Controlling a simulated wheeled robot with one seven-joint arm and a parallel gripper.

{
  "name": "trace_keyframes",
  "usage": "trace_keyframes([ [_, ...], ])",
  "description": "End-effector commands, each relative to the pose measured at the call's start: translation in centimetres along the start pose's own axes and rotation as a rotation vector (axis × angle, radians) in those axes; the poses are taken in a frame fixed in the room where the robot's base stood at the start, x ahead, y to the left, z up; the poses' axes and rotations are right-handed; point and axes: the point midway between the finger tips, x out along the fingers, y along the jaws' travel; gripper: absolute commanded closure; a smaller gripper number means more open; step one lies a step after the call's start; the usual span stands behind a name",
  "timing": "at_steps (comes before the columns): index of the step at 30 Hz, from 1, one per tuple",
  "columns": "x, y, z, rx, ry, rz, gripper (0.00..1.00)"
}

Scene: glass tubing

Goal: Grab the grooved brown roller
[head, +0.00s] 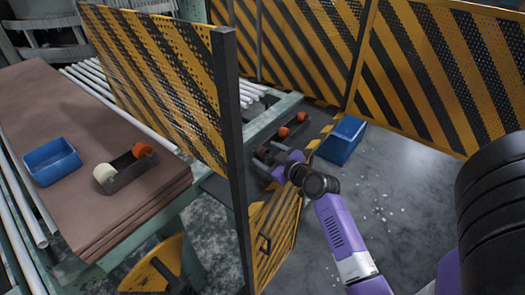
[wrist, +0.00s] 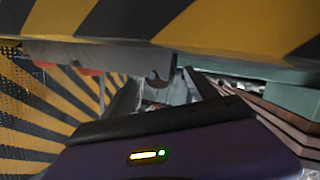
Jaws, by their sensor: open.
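No clearly grooved brown roller can be made out. Two orange-red rollers (head: 284,132) sit in a dark holder at the end of the bench, behind the striped panel. In the wrist view, orange shapes (wrist: 84,70) show just under a grey holder (wrist: 95,53) with a notched end, at the upper left.
A yellow-black panel (head: 165,75) stands between the benches. A low striped gate (head: 277,235) is below my arm. A blue box (head: 341,140) is right of my gripper. The brown-topped table (head: 75,120) holds a blue tray (head: 52,161) and a holder with white and orange rollers (head: 130,166).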

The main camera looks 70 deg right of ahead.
Motion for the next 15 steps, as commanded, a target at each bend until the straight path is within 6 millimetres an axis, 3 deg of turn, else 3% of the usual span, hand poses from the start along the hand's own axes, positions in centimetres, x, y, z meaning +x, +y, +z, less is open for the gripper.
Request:
trace_keyframes([
  [11, 0.82, -0.04, 0.02, 0.000, 0.000, 0.000, 0.33],
  [15, 0.81, -0.04, 0.02, 0.000, 0.000, 0.000, 0.60],
])
